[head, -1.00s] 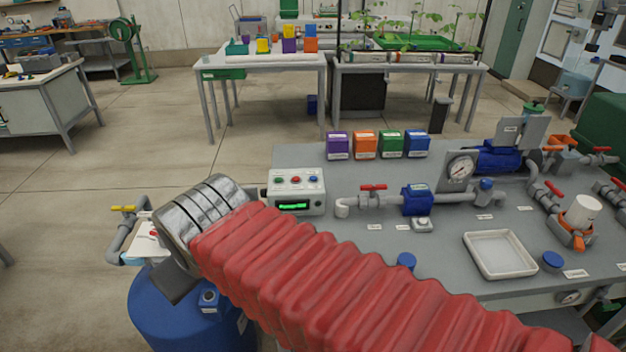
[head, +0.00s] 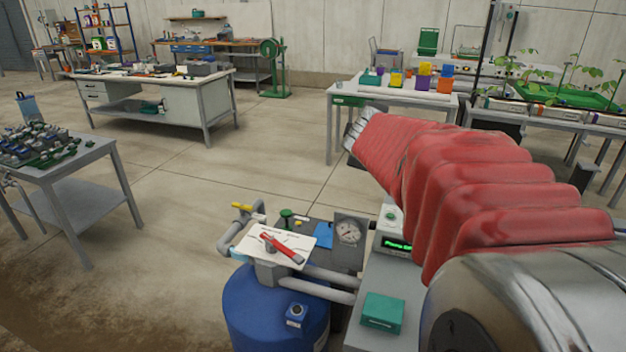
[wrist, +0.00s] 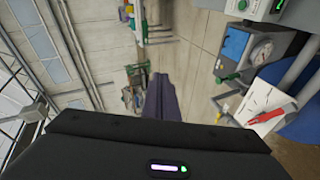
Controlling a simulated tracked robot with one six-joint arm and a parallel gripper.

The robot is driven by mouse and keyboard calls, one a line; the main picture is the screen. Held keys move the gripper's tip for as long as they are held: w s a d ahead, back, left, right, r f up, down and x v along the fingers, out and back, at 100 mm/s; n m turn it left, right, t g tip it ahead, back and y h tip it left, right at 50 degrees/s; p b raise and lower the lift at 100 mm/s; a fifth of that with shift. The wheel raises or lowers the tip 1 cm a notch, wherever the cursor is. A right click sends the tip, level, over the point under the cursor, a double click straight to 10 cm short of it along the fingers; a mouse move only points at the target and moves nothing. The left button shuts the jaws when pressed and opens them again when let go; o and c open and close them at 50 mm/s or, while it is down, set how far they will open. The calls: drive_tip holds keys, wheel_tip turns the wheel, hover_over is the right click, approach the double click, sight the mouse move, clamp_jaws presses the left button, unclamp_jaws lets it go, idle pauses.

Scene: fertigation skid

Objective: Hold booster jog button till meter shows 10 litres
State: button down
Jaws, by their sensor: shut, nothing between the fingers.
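A white control box (head: 398,222) with a lit green display (head: 397,243) stands right of centre in the head view, partly hidden by my red-sleeved arm. The display is too small to read. I cannot tell which button is the booster jog button. The blue meter on the pipe is out of view or behind my arm. In the wrist view my gripper (wrist: 163,88) is shut and empty, pointing over open floor, apart from the control box at the top right (wrist: 250,9).
A round gauge (head: 348,232) and a teal box (head: 382,313) are nearby. A table with plants and workbenches stand further back. The floor between is clear.

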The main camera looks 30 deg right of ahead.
drive_tip(key=w+d+f+n+t+y, duration=0.1)
drive_tip(key=w+d+f+n, duration=0.2)
drive_tip(key=d+n, duration=0.35)
drive_tip(key=w+d+f+n+y, duration=0.1)
drive_tip(key=w+d+f+n, duration=0.15)
drive_tip(key=d, duration=0.75)
drive_tip(key=s+d+f+n+g+y, duration=0.1)
drive_tip(key=s+d+f+n+y, duration=0.1)
drive_tip(key=f, duration=0.6)
drive_tip(key=s+d+f+n+g+y, duration=0.2)
drive_tip(key=s+d+f+n, duration=0.3)
drive_tip(key=s+d+f, duration=0.2)
drive_tip(key=shift+s+d+f, duration=0.15)
drive_tip(key=shift+d+f, duration=0.75)
drive_tip(key=shift+d, duration=0.3)
drive_tip(key=shift+f, duration=4.4)
drive_tip(key=shift+f, duration=0.8)
